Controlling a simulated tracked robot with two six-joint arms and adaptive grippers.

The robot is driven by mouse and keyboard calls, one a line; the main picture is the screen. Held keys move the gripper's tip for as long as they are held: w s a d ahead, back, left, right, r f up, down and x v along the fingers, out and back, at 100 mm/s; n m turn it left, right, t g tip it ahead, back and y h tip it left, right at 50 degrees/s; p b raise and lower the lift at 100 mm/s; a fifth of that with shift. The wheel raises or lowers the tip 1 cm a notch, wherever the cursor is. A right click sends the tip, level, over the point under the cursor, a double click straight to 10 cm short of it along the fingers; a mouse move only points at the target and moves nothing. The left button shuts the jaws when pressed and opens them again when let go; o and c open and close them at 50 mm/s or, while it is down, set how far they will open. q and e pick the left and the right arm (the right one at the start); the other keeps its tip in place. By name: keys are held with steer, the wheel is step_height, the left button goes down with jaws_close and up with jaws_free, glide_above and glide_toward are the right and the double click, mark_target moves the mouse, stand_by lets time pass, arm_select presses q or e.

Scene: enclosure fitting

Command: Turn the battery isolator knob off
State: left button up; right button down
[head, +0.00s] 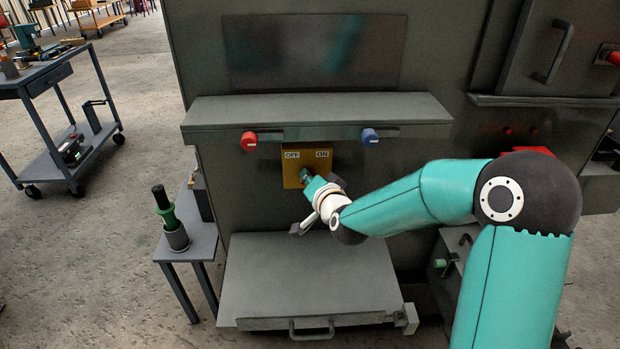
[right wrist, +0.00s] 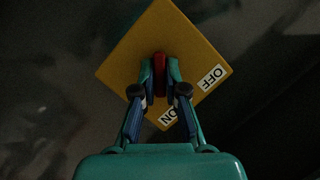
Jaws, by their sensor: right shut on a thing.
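The isolator plate (head: 291,167) is yellow, with OFF printed at its upper left and ON at its upper right, on the front of the dark enclosure. My right gripper (head: 305,176) is at this plate and hides the knob in the head view. In the right wrist view, the red knob (right wrist: 159,75) stands on the yellow plate (right wrist: 185,45), which looks turned in the picture. The fingers of my right gripper (right wrist: 160,78) are shut on the knob, one on each side. Which label the knob points to I cannot tell. My left gripper is out of view.
A grey ledge (head: 320,110) juts out above the plate, with a red knob (head: 249,141) and a blue knob (head: 370,137) under it. A grey drop-down shelf (head: 310,275) lies below. A small side table (head: 190,243) and a cart (head: 45,80) stand at left.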

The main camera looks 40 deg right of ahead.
steer(key=shift+w+a+f+n+g+h+p, duration=0.15)
steer(key=shift+n+g+h+p, duration=0.8)
steer(key=shift+n+p, duration=1.15)
steer(key=shift+s+a+n+g+h+p, duration=0.1)
steer(key=shift+n+g+h+p, duration=0.35)
steer(key=shift+n+h+p, duration=1.3)
steer(key=shift+w+a+f+n+g+h+p, duration=0.15)
steer(key=shift+n+g+h+p, duration=0.65)
steer(key=shift+n+p, duration=1.6)
steer(key=shift+s, duration=0.1)
steer(key=c, duration=1.2)
jaws_free()
steer(key=shift+c, duration=0.2)
steer(key=shift+r, duration=0.15)
